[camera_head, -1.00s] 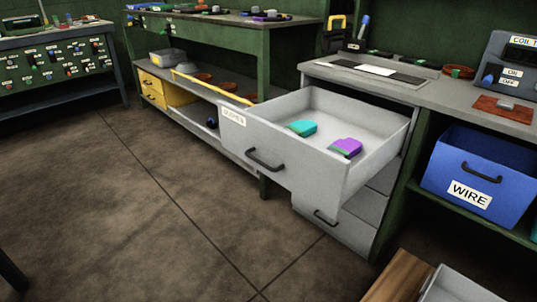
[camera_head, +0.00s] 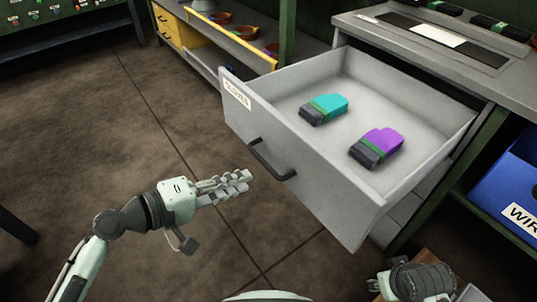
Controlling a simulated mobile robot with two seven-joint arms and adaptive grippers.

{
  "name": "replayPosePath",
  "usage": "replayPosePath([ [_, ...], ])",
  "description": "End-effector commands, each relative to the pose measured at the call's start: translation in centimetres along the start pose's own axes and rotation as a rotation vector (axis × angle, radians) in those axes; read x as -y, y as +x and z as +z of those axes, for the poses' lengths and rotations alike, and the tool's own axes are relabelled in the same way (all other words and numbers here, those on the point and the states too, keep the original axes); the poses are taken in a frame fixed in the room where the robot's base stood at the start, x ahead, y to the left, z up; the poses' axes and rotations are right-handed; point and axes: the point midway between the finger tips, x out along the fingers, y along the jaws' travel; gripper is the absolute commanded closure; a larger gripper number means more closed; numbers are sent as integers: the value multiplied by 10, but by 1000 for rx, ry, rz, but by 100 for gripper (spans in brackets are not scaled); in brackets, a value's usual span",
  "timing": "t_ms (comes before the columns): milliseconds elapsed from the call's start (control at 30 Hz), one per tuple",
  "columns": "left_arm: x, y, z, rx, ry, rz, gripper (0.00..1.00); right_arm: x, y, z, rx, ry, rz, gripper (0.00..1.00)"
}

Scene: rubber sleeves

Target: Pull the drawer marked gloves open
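The grey drawer (camera_head: 320,197) marked GLOVES (camera_head: 237,95) stands pulled far out from the bench. Its dark bar handle (camera_head: 270,162) is on the front face. A teal glove (camera_head: 328,106) and a purple glove (camera_head: 381,145) with dark cuffs lie inside it. My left gripper (camera_head: 222,207) is in front of the drawer, just left of and below the handle in the picture, and looks empty. Its fingers point right and its thumb is spread away below, so it is open. My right gripper (camera_head: 420,282) shows only partly at the bottom edge; its fingers are not clear.
A blue bin (camera_head: 505,190) marked WIRE sits on a shelf at the right. The bench top (camera_head: 350,30) is behind the drawer. A green workbench with yellow drawers (camera_head: 170,25) stands at the back left. The floor (camera_head: 120,150) left of the drawer is clear.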

Motion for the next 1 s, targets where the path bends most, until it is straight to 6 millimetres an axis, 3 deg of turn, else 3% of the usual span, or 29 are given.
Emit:
replayPosePath([
  [167,-23,7,-11,-5,-124,93,82,1,5,0,1,0,-3,59],
  [600,-29,70,-12,-5,-129,95,82,3,17,3,8,-1,-9,59],
  [1000,-29,80,-11,-4,-126,93,82,4,21,4,11,-1,-11,59],
])
